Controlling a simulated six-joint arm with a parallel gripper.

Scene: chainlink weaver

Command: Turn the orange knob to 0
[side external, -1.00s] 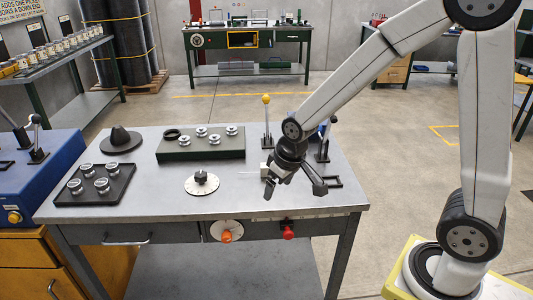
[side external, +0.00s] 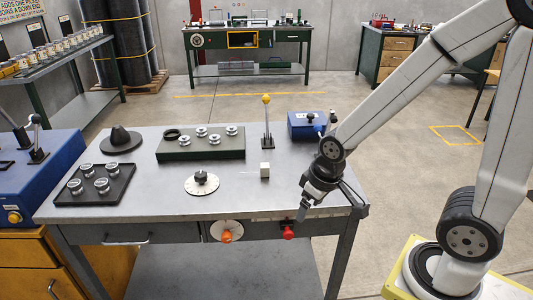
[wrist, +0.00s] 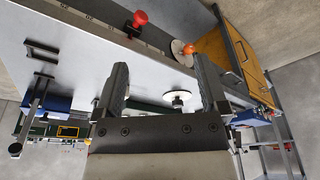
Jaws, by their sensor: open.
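The orange knob (side external: 226,236) sits on a white round dial (side external: 238,228) on the front face of the grey workbench, under its top edge. In the wrist view the orange knob (wrist: 189,49) is beyond the right finger, with the dial beside it. The markings are too small to read. My gripper (side external: 333,210) is open and empty near the bench's front right corner, to the right of the orange knob and apart from it. Its two spread fingers also show in the wrist view (wrist: 161,78).
A red knob (side external: 288,232) on the same front face lies between my gripper and the orange knob. On the bench top (side external: 140,205) are a black knob (side external: 201,177) on a white dial, a white block (side external: 265,170), a yellow-tipped lever (side external: 266,120) and a blue box (side external: 306,125).

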